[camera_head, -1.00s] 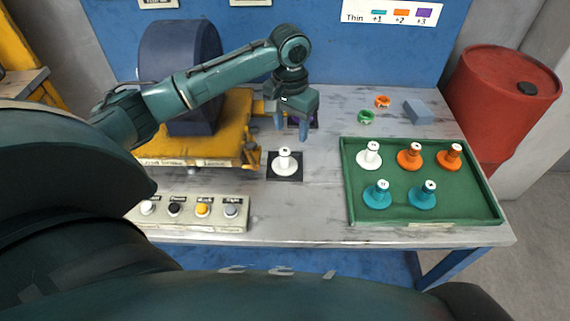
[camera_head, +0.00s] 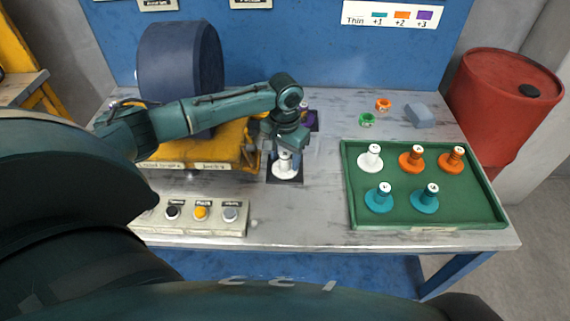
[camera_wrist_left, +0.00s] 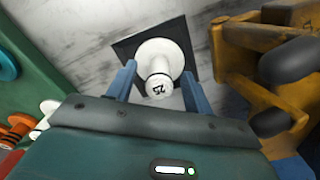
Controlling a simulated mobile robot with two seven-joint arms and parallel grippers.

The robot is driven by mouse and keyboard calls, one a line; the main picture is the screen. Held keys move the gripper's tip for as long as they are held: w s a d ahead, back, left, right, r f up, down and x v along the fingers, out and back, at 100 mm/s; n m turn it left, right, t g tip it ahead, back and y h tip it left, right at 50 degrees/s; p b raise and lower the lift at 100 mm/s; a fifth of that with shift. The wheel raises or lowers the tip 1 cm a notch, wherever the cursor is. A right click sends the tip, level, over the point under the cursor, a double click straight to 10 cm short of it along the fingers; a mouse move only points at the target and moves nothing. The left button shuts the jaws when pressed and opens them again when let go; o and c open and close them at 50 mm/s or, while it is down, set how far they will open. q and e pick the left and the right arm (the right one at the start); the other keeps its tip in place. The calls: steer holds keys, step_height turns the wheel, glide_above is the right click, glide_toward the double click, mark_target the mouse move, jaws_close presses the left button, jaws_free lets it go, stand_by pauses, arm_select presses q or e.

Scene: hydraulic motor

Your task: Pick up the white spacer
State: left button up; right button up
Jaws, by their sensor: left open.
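A white spacer (camera_head: 284,171) stands upright on a dark square pad (camera_head: 284,181) on the table, right of the yellow fixture. In the left wrist view the white spacer (camera_wrist_left: 160,66) shows a "25" on its top, and the dark pad (camera_wrist_left: 130,47) lies under it. My left gripper (camera_head: 284,156) is over this spacer, fingers pointing down. In the left wrist view its open fingers (camera_wrist_left: 158,88) are on either side of the spacer's stem, with gaps visible. Another white spacer (camera_head: 370,158) stands in the green tray. My right gripper is not in view.
The green tray (camera_head: 420,222) also holds orange spacers (camera_head: 412,160) and teal spacers (camera_head: 379,199). The yellow fixture (camera_head: 200,150) with a dark blue drum (camera_head: 180,62) is close left. A button panel (camera_head: 190,219) is in front. Small rings (camera_head: 366,121) and a grey-blue block (camera_head: 419,115) lie behind the tray.

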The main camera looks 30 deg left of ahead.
mark_target(285, 153)
arm_select(q)
steer(key=shift+f, duration=0.65)
steer(key=shift+c, duration=0.5)
jaws_close()
step_height(285, 153, up, 10)
steer(key=shift+r+p, duration=0.1)
steer(key=shift+p, duration=0.45)
